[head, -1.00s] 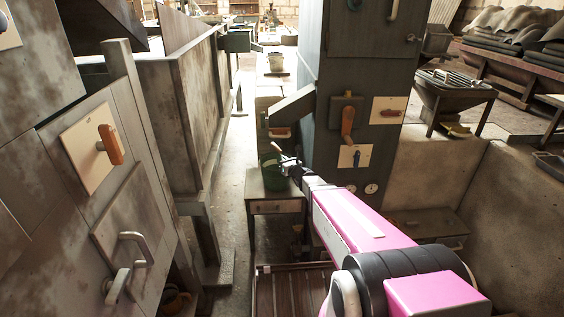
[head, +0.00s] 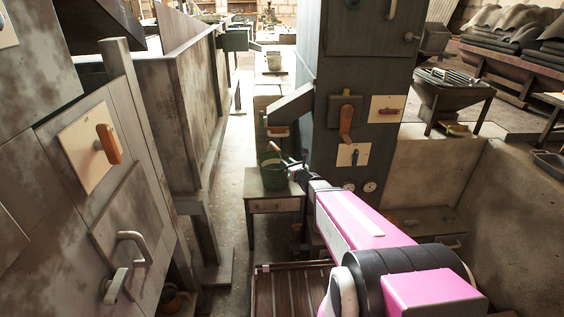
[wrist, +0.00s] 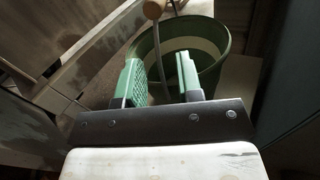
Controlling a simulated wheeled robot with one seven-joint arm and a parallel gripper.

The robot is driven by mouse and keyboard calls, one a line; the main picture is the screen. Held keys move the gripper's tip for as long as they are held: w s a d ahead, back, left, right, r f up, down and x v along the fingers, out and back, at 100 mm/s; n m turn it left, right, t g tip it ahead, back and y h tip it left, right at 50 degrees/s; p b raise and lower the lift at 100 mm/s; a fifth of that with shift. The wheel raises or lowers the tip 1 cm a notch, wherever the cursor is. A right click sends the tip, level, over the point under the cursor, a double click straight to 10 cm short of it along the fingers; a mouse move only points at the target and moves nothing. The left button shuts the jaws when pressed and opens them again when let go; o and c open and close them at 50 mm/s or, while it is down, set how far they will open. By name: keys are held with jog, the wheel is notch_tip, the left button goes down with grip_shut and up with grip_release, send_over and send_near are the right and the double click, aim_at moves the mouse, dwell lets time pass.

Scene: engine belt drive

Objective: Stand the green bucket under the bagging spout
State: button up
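The green bucket (head: 273,174) stands upright on a small wooden table below the grey sloping spout (head: 291,106). Its wire handle shows above the rim in the head view. In the wrist view, the bucket (wrist: 208,55) is just beyond my fingers, with a pale band inside and a wooden handle grip (wrist: 153,10) at the top. My gripper (head: 292,164) is at the bucket's right side in the head view. In the wrist view, my gripper (wrist: 160,82) has its green fingers apart, with the thin handle wire showing between or behind them. I cannot tell whether they touch it.
The small table (head: 262,188) has a drawer front. A dark cabinet with an orange lever (head: 346,121) rises close on the right. A long grey hopper (head: 190,110) stands on the left, with a narrow floor aisle between.

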jog(key=v, duration=0.7)
jog(key=s+a+f+n+g, duration=0.25)
jog(key=s+n+g, duration=0.35)
jog(key=n, duration=0.4)
jog(key=s+a+f+n+g, duration=0.1)
jog(key=s+a+n+g, duration=0.2)
jog(key=s+n+g, duration=0.5)
jog(key=s+d+n+g+h, duration=0.1)
jog(key=s+d+n+h, duration=0.4)
jog(key=d+n+h, duration=0.4)
jog(key=d+n, duration=0.1)
jog(key=n, duration=0.3)
jog(key=shift+s+d+h, duration=0.3)
jog(key=shift+s+d, duration=0.05)
